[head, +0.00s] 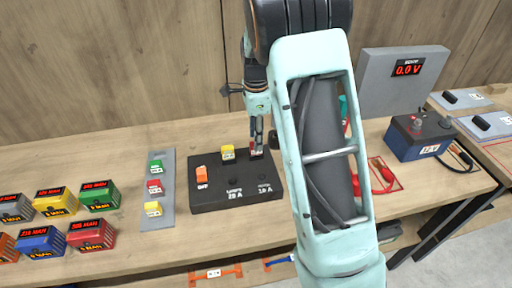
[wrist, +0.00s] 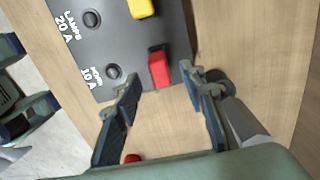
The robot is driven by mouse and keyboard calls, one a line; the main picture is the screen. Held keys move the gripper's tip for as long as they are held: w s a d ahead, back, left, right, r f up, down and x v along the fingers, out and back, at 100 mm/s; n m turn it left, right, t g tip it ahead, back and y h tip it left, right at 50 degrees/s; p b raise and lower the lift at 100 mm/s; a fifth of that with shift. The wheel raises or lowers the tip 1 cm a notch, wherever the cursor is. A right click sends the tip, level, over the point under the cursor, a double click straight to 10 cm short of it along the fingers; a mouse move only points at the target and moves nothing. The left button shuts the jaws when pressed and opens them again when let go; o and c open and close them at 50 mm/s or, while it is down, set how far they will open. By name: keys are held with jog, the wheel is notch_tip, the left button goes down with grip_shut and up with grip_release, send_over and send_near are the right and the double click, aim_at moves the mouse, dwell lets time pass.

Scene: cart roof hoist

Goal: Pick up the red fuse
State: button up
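My gripper (wrist: 161,78) is open and empty, one finger to each side of this fuse in the picture, with gaps on both sides. How far the fingertips are above it I cannot tell. In the head view my gripper (head: 259,150) is over the right back part of the fuse box (head: 235,195) and mostly hides that fuse. Another red fuse (head: 153,187) stands on the grey strip (head: 168,200) to the left.
The strip also holds green (head: 155,166) and yellow (head: 153,208) fuses. Several colored blocks (head: 55,201) stand at far left. A battery (head: 419,135) with red leads is at right.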

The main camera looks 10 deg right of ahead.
jog(key=shift+f, duration=1.6)
jog(key=shift+c, duration=0.5)
grip_shut()
jog(key=shift+r, duration=0.15)
